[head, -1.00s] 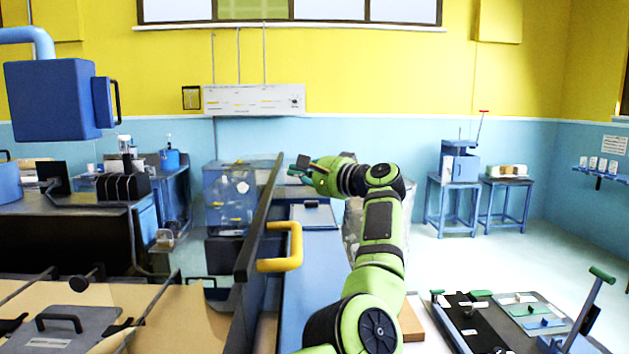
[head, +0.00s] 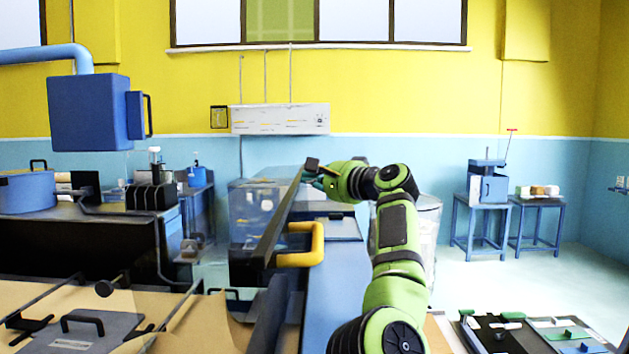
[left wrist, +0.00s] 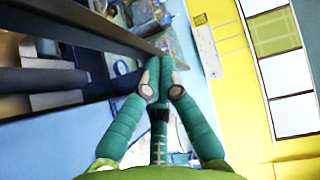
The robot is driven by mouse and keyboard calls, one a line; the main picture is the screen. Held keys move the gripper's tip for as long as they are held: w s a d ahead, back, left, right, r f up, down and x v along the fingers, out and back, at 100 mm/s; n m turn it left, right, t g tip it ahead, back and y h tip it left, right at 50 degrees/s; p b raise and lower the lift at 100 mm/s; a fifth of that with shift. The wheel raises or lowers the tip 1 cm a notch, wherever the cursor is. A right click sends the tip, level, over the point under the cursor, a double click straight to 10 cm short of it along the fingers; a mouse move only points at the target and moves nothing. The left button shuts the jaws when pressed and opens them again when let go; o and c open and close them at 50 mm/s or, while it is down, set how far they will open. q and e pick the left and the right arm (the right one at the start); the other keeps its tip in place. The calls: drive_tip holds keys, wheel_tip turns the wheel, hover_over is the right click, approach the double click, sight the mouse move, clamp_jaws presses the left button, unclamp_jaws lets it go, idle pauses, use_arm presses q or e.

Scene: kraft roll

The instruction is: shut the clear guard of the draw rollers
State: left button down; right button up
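The draw rollers' guard shows in the head view as a dark-framed panel (head: 283,222) with a yellow handle (head: 320,243) on its right side. It stands raised at a steep tilt, seen nearly edge-on, so its clear part is hard to make out. My left gripper (head: 311,174) is at the far top end of the guard's dark bar. In the left wrist view, the teal fingers (left wrist: 160,80) are together at the tips, beside the dark bar (left wrist: 95,28). I cannot tell whether they touch it. Nothing shows between them. My right gripper is in neither view.
A blue machine bed (head: 345,270) runs right of the guard, below my left arm. Brown kraft paper (head: 205,325) and a grey plate with a black handle (head: 85,335) lie at lower left. A blue box (head: 88,112) hangs at upper left.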

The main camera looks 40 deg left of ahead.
sight(261, 186)
use_arm(q)
drive_tip(key=s+a+n+h+b, duration=0.1)
drive_tip(key=s+a, duration=0.1)
drive_tip(key=s+a+f+n+h, duration=0.1)
drive_tip(key=s+a, duration=0.1)
drive_tip(key=a, duration=0.1)
drive_tip(key=s+a+f+h+b, duration=0.1)
drive_tip(key=s+a, duration=0.2)
drive_tip(key=shift+s+a+n+b, duration=0.1)
drive_tip(key=shift+a+n+b, duration=0.2)
drive_tip(key=shift+n, duration=0.1)
drive_tip(key=s+a+f+n+t+h+b, duration=0.2)
drive_tip(key=s+a+f+h, duration=0.1)
drive_tip(key=s+a+f, duration=0.35)
drive_tip(key=s+a+f+n+t+h+b, duration=0.1)
drive_tip(key=s+a+f+h+b, duration=0.1)
drive_tip(key=f, duration=0.7)
drive_tip(key=s+a+f+n+t+h+b, duration=0.1)
drive_tip(key=s+a+f+n+h+b, duration=0.1)
drive_tip(key=f, duration=0.7)
drive_tip(key=shift+s+a+t+h+b, duration=0.3)
drive_tip(key=shift+s+a+h+b, duration=0.35)
drive_tip(key=shift+a+b, duration=0.85)
drive_tip(key=shift+a+p, duration=0.3)
drive_tip(key=shift+p, duration=0.05)
drive_tip(key=v, duration=1.2)
drive_tip(key=shift+s+f, duration=0.15)
drive_tip(key=shift+s, duration=0.15)
